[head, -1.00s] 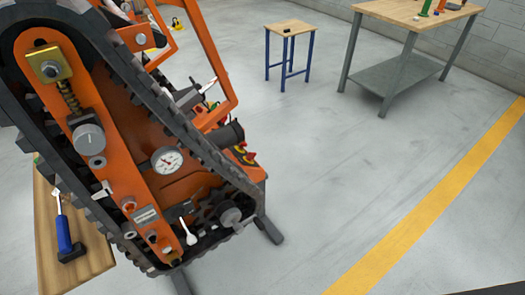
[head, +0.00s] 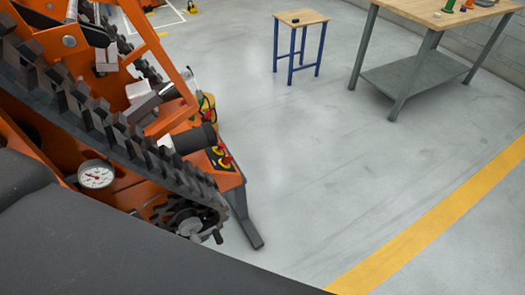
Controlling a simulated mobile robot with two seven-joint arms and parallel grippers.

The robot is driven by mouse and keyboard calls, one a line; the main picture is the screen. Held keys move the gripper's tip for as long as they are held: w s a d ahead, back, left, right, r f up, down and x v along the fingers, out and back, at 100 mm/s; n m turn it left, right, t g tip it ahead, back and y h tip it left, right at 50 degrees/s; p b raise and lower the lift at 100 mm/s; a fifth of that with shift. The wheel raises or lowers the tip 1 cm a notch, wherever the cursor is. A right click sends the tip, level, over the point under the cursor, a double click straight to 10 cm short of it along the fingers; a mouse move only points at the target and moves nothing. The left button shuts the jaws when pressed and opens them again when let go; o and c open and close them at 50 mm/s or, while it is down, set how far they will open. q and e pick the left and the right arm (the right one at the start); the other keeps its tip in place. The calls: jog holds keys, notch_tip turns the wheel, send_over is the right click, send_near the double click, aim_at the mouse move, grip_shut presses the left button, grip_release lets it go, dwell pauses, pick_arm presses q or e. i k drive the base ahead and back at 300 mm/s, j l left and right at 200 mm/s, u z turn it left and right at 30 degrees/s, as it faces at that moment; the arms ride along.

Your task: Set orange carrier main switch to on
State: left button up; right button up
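The orange carrier (head: 186,131) stands at the left of the head view, with a black toothed track (head: 113,126) running diagonally across its near side. A small panel with red knobs on yellow bases (head: 222,157) sits at its right end, beside a black cylinder (head: 192,138). Which knob is the main switch cannot be told at this size. A round white gauge (head: 96,174) shows below the track. A large dark surface, apparently my own arm, covers the lower left and hides the carrier's lower part. Neither gripper is in view.
A small stool-like table (head: 301,18) with blue legs holds a small black object (head: 295,21). A workbench (head: 420,71) with grey legs stands at the top right. A yellow floor line (head: 440,217) runs along the right. The grey floor between is clear.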

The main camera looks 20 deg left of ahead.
aim_at(228, 159)
jog(key=i+l+z, duration=0.6)
jog(key=i+z, duration=0.3)
jog(key=i+l+u, duration=0.1)
jog(key=i+u, duration=0.2)
jog(key=i, duration=0.2)
jog(key=i+l+u, duration=0.3)
jog(key=i, duration=0.2)
jog(key=i+j+u, duration=0.1)
jog(key=i+u, duration=0.15)
jog(key=u, duration=0.2)
jog(key=i+u, duration=0.2)
jog(key=u, duration=0.25)
jog(key=i+l+u, duration=0.15)
jog(key=u, duration=0.25)
jog(key=i+u, duration=0.25)
jog(key=u, duration=0.2)
jog(key=i+l+u, duration=0.1)
jog(key=u, duration=0.35)
jog(key=i+l+u, duration=0.2)
jog(key=u, duration=0.25)
jog(key=i+l+u, duration=0.65)
jog(key=j, duration=0.1)
